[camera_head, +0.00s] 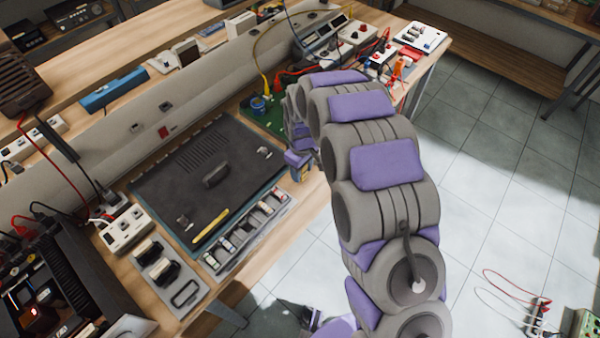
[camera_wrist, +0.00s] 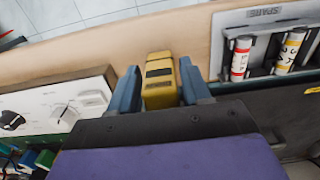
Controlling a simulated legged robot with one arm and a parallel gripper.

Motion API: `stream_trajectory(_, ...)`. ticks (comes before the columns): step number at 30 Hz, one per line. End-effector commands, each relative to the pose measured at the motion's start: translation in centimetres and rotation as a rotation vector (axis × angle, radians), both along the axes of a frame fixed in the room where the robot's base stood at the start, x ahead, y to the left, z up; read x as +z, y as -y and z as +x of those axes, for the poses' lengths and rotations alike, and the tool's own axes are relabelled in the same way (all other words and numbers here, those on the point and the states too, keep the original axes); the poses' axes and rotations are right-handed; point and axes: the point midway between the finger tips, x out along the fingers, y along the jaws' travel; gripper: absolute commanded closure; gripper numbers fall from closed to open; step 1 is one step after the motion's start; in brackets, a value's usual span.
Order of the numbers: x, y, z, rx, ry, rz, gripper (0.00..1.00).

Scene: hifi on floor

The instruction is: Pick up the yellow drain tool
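A boxy yellow tool (camera_wrist: 159,85) with a dark band stands between the two blue-grey fingers of my gripper (camera_wrist: 160,88) in the wrist view. The fingers lie close against both its sides. In the head view my gripper (camera_head: 301,164) is at the front edge of the bench, right of the black panel, with a bit of yellow showing below it. I cannot tell whether the tool is clear of the bench. A thin yellow stick (camera_head: 210,225) lies on the front of the black panel (camera_head: 170,185).
A grey tray of small cylinders (camera_head: 245,238) lies along the bench front; it also shows in the wrist view (camera_wrist: 265,50). A green board (camera_head: 262,112) with wires is behind my arm. A white panel with a knob (camera_wrist: 65,110) is left of the gripper.

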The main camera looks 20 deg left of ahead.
Motion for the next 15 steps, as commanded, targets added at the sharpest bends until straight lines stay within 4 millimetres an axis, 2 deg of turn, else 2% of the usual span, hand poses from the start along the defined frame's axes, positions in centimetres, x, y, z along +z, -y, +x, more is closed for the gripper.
stream_trajectory(2, -0.02, -0.09, 0.03, 0.000, 0.001, -0.001, 0.60)
stream_trajectory(12, -0.22, -0.63, 0.04, 0.001, 0.000, -0.006, 0.93)
stream_trajectory(15, -0.27, -0.60, 0.06, 0.000, -0.001, -0.006, 0.93)
